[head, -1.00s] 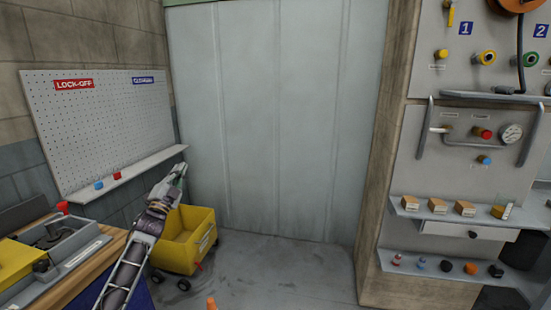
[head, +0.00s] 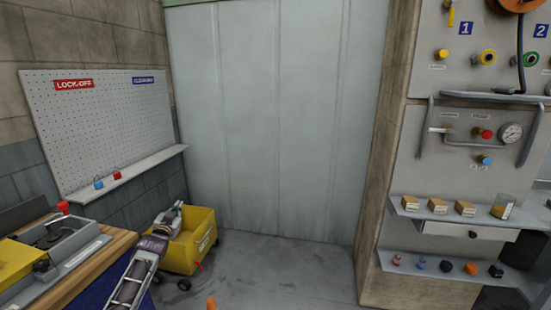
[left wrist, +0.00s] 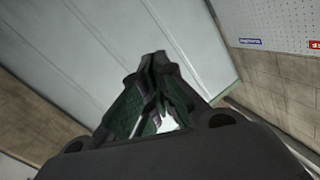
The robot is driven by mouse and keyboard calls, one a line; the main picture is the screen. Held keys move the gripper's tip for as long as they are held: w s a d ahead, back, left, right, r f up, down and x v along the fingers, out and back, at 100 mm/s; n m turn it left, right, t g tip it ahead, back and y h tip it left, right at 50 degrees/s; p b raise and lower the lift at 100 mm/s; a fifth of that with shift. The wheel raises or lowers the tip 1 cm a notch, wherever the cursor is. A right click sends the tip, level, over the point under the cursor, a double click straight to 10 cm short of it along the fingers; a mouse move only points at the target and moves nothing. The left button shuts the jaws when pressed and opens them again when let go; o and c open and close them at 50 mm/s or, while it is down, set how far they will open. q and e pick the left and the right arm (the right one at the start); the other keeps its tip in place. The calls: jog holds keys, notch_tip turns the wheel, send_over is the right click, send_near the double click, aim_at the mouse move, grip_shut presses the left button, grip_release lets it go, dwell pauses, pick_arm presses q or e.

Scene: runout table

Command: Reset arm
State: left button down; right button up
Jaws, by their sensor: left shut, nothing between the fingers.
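My left arm comes in from the bottom left in the head view. My left gripper (head: 172,217) is in front of the yellow wheeled cart (head: 196,252), covering part of its near left side. In the left wrist view the gripper's dark green fingers (left wrist: 157,62) are together at the tips, with nothing between them, against the grey wall panels. My right gripper is not in either view.
A workbench (head: 110,246) with a grey and yellow unit stands at the left. A pegboard (head: 100,125) with a ledge (head: 135,172) holding a blue and a red item hangs above. Shelves (head: 455,215) with small items are at the right. An orange cone (head: 211,303) stands on the floor.

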pick_arm(q)
jog(key=s+f+g, duration=0.2)
jog(key=s+f, duration=0.1)
jog(key=f, duration=0.6)
jog(key=s+f+g, duration=0.1)
jog(key=s+f, duration=0.2)
jog(key=f, duration=0.7)
jog(key=s+f+g, duration=0.2)
jog(key=s+f, duration=0.2)
jog(key=f, duration=0.5)
jog(key=s+d+f+g, duration=0.1)
jog(key=s+f+g, duration=0.1)
jog(key=s+f, duration=0.7)
jog(key=s+d+f+g, duration=0.1)
jog(key=s+f, duration=0.6)
jog(key=f, duration=0.4)
jog(key=s+d+f+g, duration=0.1)
jog(key=s+f+g, duration=0.1)
jog(key=s+f, duration=0.65)
jog(key=s+d+f+g, duration=0.15)
jog(key=s+f, duration=0.45)
jog(key=s, duration=0.6)
jog(key=s+d+f+g, duration=0.1)
jog(key=s+f, duration=0.3)
jog(key=s, duration=0.9)
jog(key=s+d+f+g, duration=0.1)
jog(key=s+f+g, duration=0.3)
jog(key=s, duration=1)
jog(key=shift+s+n, duration=0.3)
jog(key=shift+f, duration=0.1)
